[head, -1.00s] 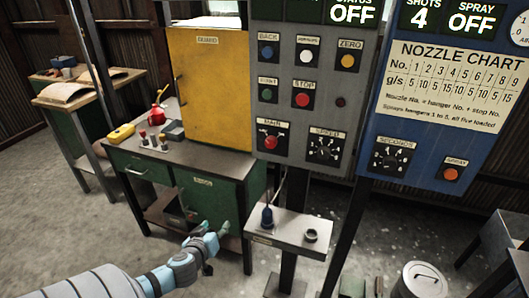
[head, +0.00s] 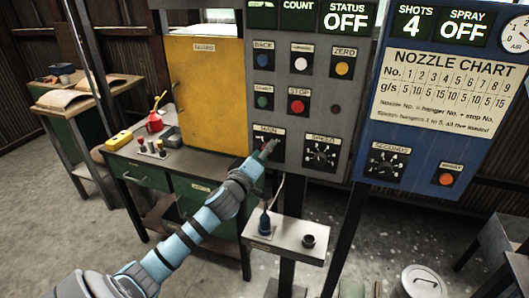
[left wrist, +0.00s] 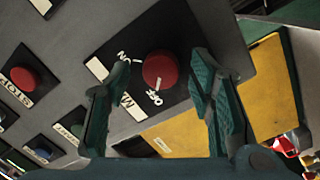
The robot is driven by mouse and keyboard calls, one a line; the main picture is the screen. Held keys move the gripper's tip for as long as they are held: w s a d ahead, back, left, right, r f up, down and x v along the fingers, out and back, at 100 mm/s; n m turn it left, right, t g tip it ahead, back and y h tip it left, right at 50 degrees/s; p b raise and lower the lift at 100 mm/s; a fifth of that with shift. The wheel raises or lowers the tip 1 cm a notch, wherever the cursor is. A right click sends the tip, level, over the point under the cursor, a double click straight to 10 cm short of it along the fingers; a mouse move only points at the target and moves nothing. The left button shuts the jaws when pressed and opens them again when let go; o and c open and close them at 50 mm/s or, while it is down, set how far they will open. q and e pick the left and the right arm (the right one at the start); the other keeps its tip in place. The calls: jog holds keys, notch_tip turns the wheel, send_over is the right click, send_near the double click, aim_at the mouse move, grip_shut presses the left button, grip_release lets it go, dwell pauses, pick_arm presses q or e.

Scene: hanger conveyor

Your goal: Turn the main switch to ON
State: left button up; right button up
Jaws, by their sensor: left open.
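The main switch is a red round knob (left wrist: 160,70) on a black plate, with ON and OFF marks beside it in the left wrist view. In the head view the MAIN label (head: 268,129) shows on the grey panel, and my gripper covers most of the knob. My left gripper (head: 266,149) is at the switch. In the left wrist view its green fingers are open, one on each side of the knob, with gaps showing. The STATUS display (head: 346,20) reads OFF. My right gripper is not in view.
The red STOP button (left wrist: 22,80) is on the same panel. The SPEED dial (head: 320,153) sits right of the switch. A yellow guard (head: 205,90) stands left of the panel.

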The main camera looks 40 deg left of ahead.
pick_arm(q)
jog(key=shift+a, duration=0.1)
jog(key=shift+c, duration=0.3)
jog(key=c, duration=1.1)
jog(key=shift+m, duration=0.3)
jog(key=m+p, duration=0.3)
jog(key=m, duration=0.2)
jog(key=m+g+p, duration=0.1)
jog(key=m+p, duration=0.1)
jog(key=m, duration=0.3)
jog(key=m+y+p, duration=0.1)
jog(key=m+p, duration=0.2)
jog(key=m, duration=0.3)
jog(key=shift+w+d+r+p, duration=0.1)
jog(key=shift+d+r+p, duration=0.1)
jog(key=shift+d+p, duration=0.1)
jog(key=shift+m, duration=0.3)
